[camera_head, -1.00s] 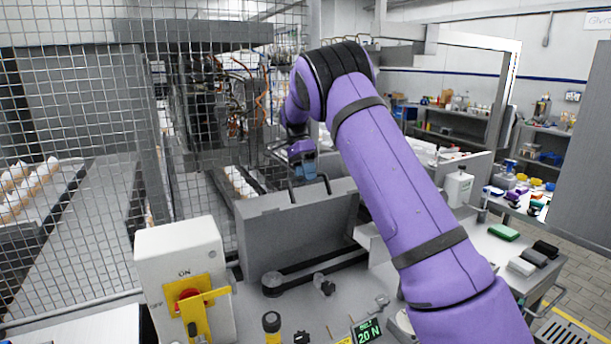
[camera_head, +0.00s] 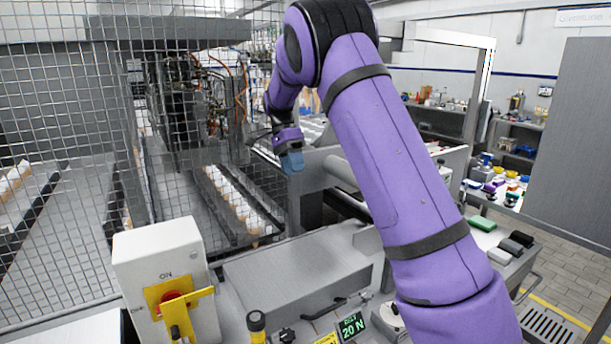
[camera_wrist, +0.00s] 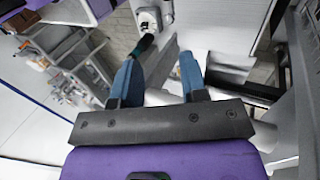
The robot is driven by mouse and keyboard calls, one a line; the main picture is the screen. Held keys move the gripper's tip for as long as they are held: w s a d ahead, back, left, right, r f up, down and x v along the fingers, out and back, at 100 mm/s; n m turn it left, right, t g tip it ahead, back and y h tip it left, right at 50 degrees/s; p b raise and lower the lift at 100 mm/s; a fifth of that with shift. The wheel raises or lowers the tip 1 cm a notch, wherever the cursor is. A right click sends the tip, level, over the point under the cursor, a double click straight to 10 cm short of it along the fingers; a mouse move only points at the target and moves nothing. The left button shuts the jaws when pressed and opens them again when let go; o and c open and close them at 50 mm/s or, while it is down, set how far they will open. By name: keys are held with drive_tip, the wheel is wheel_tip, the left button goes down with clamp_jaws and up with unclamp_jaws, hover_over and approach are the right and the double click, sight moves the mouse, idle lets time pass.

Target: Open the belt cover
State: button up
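The grey belt cover (camera_head: 300,272) lies down flat over the belt in the head view, in front of the white switch box's right side. Its dark handle (camera_head: 324,309) is at the near edge. The belt and its pulleys are hidden beneath it. My gripper (camera_head: 292,162) is raised behind and above the cover, clear of the handle. In the wrist view my gripper (camera_wrist: 158,60) has its two blue fingers apart with nothing between them. I cannot make out the cover in the wrist view.
A white switch box (camera_head: 166,280) with a red knob and yellow plate stands left of the cover. A small green-lit display (camera_head: 352,327) is near the front. A wire mesh fence (camera_head: 75,180) fills the left. A conveyor with cartons (camera_head: 232,205) runs behind.

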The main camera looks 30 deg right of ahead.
drive_tip(key=s+a, duration=0.1)
drive_tip(key=s, duration=0.9)
drive_tip(key=shift+a+r, duration=0.3)
drive_tip(key=shift+r, duration=0.15)
drive_tip(key=s+a+r+n+t, duration=0.1)
drive_tip(key=s+r+n+t, duration=0.1)
drive_tip(key=s+n, duration=0.4)
drive_tip(key=s+a+r+n+t, duration=0.2)
drive_tip(key=s+n+t, duration=0.3)
drive_tip(key=s, duration=0.8)
drive_tip(key=s+a+r+n+t, duration=0.1)
drive_tip(key=s+r+n+t, duration=0.2)
drive_tip(key=s+n, duration=0.3)
drive_tip(key=s, duration=0.4)
drive_tip(key=shift+a+r+n+t, duration=0.3)
drive_tip(key=shift+a+r, duration=0.05)
drive_tip(key=shift+r, duration=0.05)
